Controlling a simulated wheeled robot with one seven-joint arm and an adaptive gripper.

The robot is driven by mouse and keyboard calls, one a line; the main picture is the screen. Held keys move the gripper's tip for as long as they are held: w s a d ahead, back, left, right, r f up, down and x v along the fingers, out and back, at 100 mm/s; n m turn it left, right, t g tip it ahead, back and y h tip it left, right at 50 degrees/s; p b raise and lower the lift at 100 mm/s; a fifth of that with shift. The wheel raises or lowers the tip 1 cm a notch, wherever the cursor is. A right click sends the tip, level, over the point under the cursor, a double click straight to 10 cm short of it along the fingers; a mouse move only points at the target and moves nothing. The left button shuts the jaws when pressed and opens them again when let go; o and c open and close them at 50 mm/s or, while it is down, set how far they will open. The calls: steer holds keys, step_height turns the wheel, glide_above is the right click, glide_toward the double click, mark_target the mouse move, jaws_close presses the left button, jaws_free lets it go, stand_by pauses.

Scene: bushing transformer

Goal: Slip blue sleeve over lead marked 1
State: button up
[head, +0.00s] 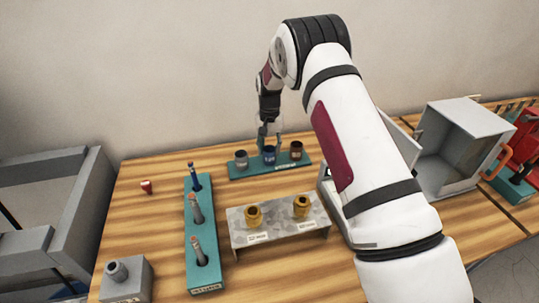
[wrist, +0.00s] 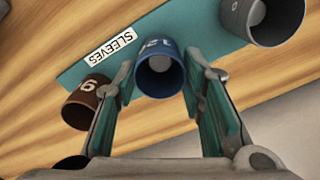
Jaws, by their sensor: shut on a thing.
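The blue sleeve (head: 269,155) stands in the middle of the teal sleeve rack (head: 240,174) at the back of the table. My gripper (head: 269,140) is over it from above. In the wrist view the blue sleeve (wrist: 159,76) sits between the two fingers, and my gripper (wrist: 158,92) is shut on it. It appears still at the rack. No lead with a readable 1 shows. Two brass fittings, left (head: 253,216) and right (head: 302,206), stand on a grey metal bracket (head: 279,231) whose front labels are too small to read.
A grey sleeve (head: 241,159) and a brown sleeve (head: 296,150) flank the blue one closely. A teal rack (head: 205,274) with several upright tools stands at left. A small red item (head: 146,187) and a grey block (head: 125,281) are farther left. An open grey box (head: 462,146) stands right.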

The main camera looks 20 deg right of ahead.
steer(key=shift+w+r+b, duration=0.1)
steer(key=shift+r+b, duration=0.25)
steer(key=shift+r, duration=0.5)
steer(key=shift+s+r+b, duration=0.25)
steer(key=shift+r+b, duration=0.05)
steer(key=shift+r, duration=0.65)
steer(key=s+d+r, duration=0.2)
steer(key=s+d, duration=0.1)
steer(key=s, duration=1.2)
steer(key=shift+s+a+r+p, duration=0.15)
steer(key=shift+r+p, duration=0.25)
steer(key=shift+r, duration=0.6)
steer(key=shift+s+d+r+p, duration=0.1)
steer(key=shift+r+p, duration=0.3)
steer(key=shift+r, duration=0.55)
